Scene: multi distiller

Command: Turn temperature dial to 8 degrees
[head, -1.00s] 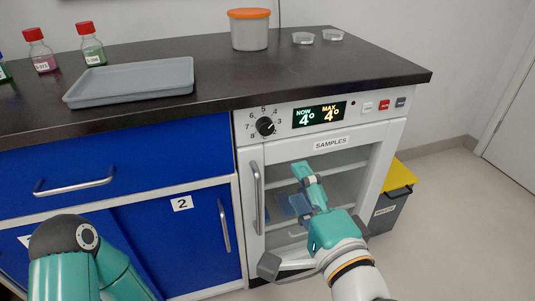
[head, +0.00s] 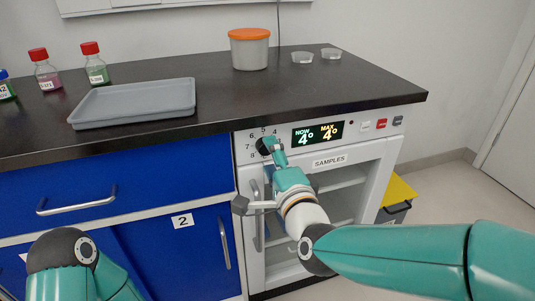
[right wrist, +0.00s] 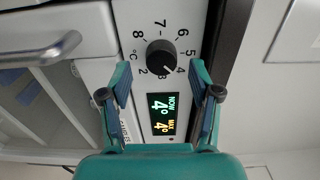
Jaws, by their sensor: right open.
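The black temperature dial (right wrist: 160,57) is on the fridge's white front panel, ringed by printed numbers. In the right wrist view its white mark points near 4. In the head view the dial (head: 263,146) is partly hidden by my right gripper (head: 273,147). The display (head: 318,133) reads NOW 4° and MAX 4°. My right gripper is open and empty; in the right wrist view its fingers (right wrist: 160,78) stand on both sides of the dial's lower part, with gaps. I cannot tell how far the fingertips are from the panel. My left gripper is out of view.
The dark counter edge (head: 330,115) overhangs just above the panel. The fridge door handle (head: 257,215) is below the dial. Buttons (head: 381,124) sit right of the display. A grey tray (head: 135,103), bottles and an orange-lidded tub (head: 249,50) stand on the counter.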

